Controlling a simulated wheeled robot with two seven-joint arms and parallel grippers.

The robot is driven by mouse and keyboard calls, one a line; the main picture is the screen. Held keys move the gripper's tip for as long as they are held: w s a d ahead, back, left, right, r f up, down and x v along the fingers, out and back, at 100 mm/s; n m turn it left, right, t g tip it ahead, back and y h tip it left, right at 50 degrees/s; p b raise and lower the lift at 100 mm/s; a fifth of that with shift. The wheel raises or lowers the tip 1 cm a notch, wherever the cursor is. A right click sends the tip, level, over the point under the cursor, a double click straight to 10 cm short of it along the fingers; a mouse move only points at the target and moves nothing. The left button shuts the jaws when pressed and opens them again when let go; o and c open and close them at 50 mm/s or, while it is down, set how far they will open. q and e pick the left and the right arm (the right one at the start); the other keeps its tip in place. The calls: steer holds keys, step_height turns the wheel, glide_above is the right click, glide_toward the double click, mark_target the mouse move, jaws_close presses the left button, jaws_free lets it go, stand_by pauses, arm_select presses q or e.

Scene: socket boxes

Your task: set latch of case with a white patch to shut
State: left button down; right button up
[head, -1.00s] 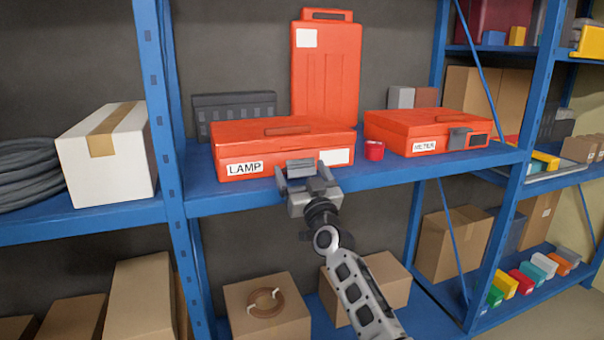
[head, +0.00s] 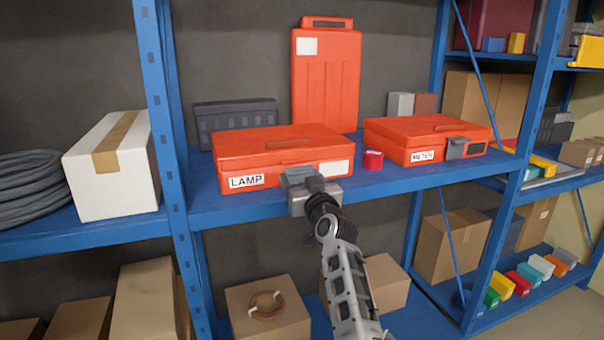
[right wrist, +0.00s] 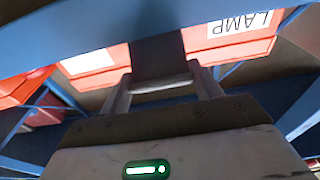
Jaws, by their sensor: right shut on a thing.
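The red LAMP case (head: 240,160) lies flat on the blue shelf, with a blank white patch (head: 334,169) at the right of its front. Its grey latch (head: 297,172) is at the middle of the front, mostly hidden by my gripper. My right gripper (head: 305,182) is shut on this latch. In the right wrist view the latch (right wrist: 160,58) is a dark slab between my two fingers (right wrist: 160,88), beside the upside-down LAMP label (right wrist: 240,24). The latch's exact angle is hard to tell. My left gripper is not in view.
A red METER case (head: 400,135) with a grey latch and a dark patch lies to the right. A small red cup (head: 373,160) stands between the cases. A tall red case (head: 326,80) with a white patch stands behind. The blue shelf edge (head: 400,186) runs below my gripper.

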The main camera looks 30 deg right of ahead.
mark_target(297, 160)
steer(key=r+g, duration=0.1)
steer(key=w+g, duration=0.1)
steer(key=g, duration=0.1)
steer(key=r+g+y, duration=0.1)
steer(key=g, duration=0.1)
steer(key=shift+w+d+r, duration=0.3)
steer(key=shift+w, duration=0.1)
steer(key=shift+w+d+r+g+y, duration=0.1)
steer(key=shift+w+r+g+y, duration=0.15)
steer(key=shift+g, duration=0.4)
steer(key=shift+w+g+y, duration=0.15)
steer(key=shift+w+g, duration=0.2)
steer(key=shift+g, duration=0.35)
steer(key=shift+w+d+r+g+y, duration=0.1)
steer(key=shift+w+r+g+y, duration=0.15)
steer(key=shift+g, duration=0.4)
steer(key=shift+w+f, duration=0.1)
steer(key=o, duration=1)
steer(key=b+v, duration=0.2)
steer(key=v, duration=1.4)
steer(key=shift+w+b, duration=0.1)
steer(key=shift+b, duration=0.3)
steer(key=shift+f, duration=0.1)
